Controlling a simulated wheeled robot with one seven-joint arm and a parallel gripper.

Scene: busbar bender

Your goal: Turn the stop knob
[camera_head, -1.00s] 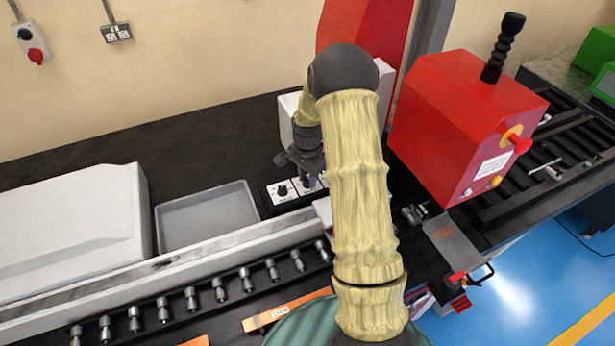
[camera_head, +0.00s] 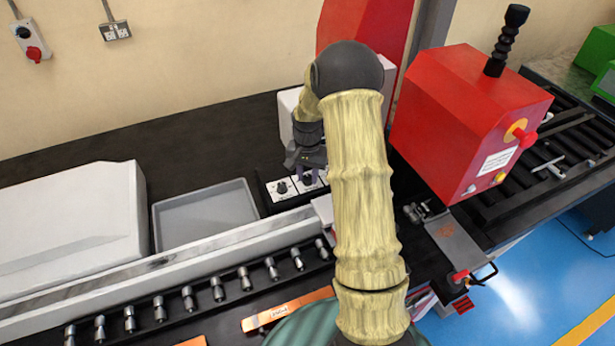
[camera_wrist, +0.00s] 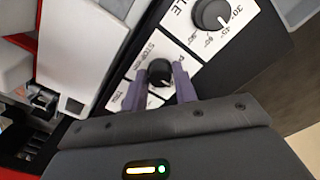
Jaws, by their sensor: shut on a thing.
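The stop knob (camera_wrist: 160,72) is a small black round knob with a white pointer mark, on a white plate lettered STOP. In the wrist view my gripper (camera_wrist: 160,78) has one purple finger on each side of this knob and is shut on it. In the head view my gripper (camera_head: 306,174) reaches down to the control panel, and its fingers largely hide the stop knob. The angle knob (camera_wrist: 211,14), larger and black with a numbered scale, is beside it; it also shows in the head view (camera_head: 282,188).
A grey tray (camera_head: 207,218) lies left of the panel. A white housing (camera_head: 65,240) stands farther left. A red machine box (camera_head: 465,125) stands to the right. Orange bars (camera_head: 287,313) and a row of metal pins (camera_head: 217,282) lie in front.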

